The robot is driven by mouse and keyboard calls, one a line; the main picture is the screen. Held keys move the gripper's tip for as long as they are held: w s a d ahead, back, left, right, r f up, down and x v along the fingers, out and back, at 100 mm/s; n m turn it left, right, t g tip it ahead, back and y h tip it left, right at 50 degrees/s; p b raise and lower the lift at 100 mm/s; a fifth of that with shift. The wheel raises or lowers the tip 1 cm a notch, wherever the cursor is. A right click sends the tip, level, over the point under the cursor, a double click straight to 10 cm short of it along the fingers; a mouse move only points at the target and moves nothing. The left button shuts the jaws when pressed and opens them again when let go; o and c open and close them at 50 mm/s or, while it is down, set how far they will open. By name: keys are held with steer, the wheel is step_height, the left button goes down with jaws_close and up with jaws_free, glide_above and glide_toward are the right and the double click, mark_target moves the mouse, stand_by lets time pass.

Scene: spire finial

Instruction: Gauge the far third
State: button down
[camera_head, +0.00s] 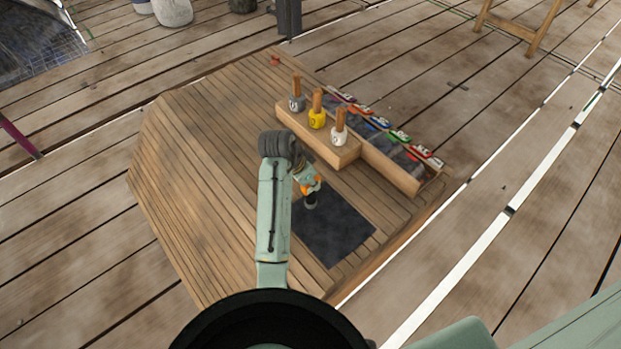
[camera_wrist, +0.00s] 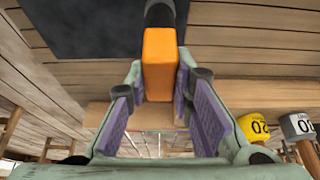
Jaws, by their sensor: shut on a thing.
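My gripper (camera_head: 307,178) is shut on an orange block-like handle (camera_wrist: 160,62) with a dark round piece (camera_wrist: 160,14) at its end. The purple finger pads lie either side of the handle in the wrist view. A wooden block (camera_head: 348,155) holds three upright wooden-handled pieces: a grey one (camera_head: 297,103), a yellow one (camera_head: 317,119) and a white one (camera_head: 339,136). The yellow one (camera_wrist: 253,126) and grey one (camera_wrist: 297,125) also show in the wrist view.
A long wooden tray (camera_head: 400,178) with several coloured tags, including a green one (camera_head: 399,136), lies behind the block. The slatted wooden platform (camera_head: 190,165) is clear on the left. A dark post (camera_head: 289,18) stands beyond its far edge.

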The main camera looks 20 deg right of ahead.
steer(key=c, duration=1.3)
jaws_free()
steer(key=shift+v, duration=6)
